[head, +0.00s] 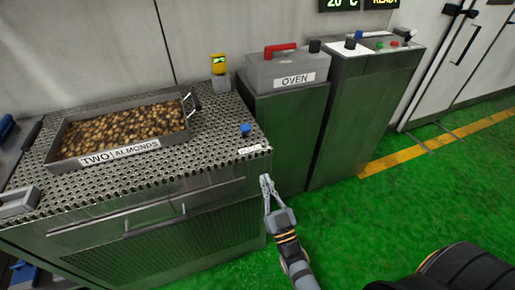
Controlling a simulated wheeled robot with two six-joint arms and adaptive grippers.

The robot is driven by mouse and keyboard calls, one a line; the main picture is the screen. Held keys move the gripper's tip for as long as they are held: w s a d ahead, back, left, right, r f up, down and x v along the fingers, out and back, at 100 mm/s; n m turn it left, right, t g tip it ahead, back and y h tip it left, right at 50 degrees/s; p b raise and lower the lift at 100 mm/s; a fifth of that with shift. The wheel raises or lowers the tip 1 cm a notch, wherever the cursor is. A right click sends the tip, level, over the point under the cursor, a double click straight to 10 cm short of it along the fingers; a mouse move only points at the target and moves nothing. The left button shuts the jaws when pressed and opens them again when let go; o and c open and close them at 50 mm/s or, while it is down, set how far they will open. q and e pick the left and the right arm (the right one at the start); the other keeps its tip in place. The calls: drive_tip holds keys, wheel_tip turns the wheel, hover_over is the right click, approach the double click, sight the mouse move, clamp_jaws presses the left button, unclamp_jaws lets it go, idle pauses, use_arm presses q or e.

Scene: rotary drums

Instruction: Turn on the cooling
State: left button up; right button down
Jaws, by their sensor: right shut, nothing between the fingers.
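A small blue knob (245,129) stands on the near right corner of the perforated metal cooling table (215,150). A small white label (251,149) lies in front of it, too small to read surely. My right gripper (267,184) is shut and empty. It is in front of the table's right front corner, lower in the picture than the knob and apart from it. My left gripper is not in view.
A tray (187,112) marked "TWO ALMONDS", full of nuts, sits on the table. A yellow device (218,64) stands at its back. A box marked "OVEN" (292,78) with a red lever (281,49) and a button panel (378,43) stand beyond.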

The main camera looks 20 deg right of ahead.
sight(247, 132)
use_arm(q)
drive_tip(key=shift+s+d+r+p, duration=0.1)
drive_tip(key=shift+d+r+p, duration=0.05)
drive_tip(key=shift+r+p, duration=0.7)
use_arm(e)
drive_tip(key=x, duration=1.4)
drive_tip(key=shift+w, duration=0.1)
